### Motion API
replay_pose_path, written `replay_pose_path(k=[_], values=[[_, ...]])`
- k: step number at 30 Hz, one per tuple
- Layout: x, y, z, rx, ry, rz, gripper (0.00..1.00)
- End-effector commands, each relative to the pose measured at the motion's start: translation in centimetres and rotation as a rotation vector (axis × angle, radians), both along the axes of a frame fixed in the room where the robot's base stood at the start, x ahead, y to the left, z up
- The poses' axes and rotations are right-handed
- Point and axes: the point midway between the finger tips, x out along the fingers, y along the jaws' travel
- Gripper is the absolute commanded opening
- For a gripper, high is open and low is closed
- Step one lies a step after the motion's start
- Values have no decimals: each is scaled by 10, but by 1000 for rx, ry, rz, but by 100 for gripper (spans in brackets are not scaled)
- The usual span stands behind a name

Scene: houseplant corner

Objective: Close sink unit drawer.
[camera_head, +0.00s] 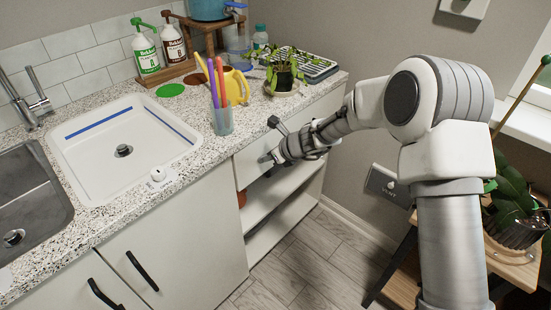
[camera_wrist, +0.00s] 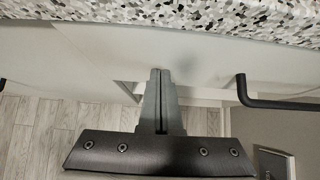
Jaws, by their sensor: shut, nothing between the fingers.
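The sink unit (camera_head: 180,240) has a white drawer front (camera_head: 318,110) under the right part of the speckled counter, above open shelves. My gripper (camera_head: 272,158) is at the left part of this front, its fingers shut and empty. In the wrist view the shut fingers (camera_wrist: 159,75) point at the pale front below the counter edge. I cannot tell if they touch it. A black bar handle (camera_wrist: 275,104) stands out to the right of the fingers. The drawer looks close to flush with the unit, but my arm covers part of it and any small gap is unclear.
A cup of pens (camera_head: 222,120), a yellow watering can (camera_head: 236,87) and a potted plant (camera_head: 284,80) stand on the counter above. A wooden plant stand (camera_head: 515,268) is at the right. Bare floor (camera_head: 295,265) lies before the shelves.

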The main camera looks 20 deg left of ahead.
Motion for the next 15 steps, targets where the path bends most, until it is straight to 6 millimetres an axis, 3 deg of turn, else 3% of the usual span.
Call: replay_pose_path(k=[15], values=[[4, 10, 2, 4, -4, -1, 0]])
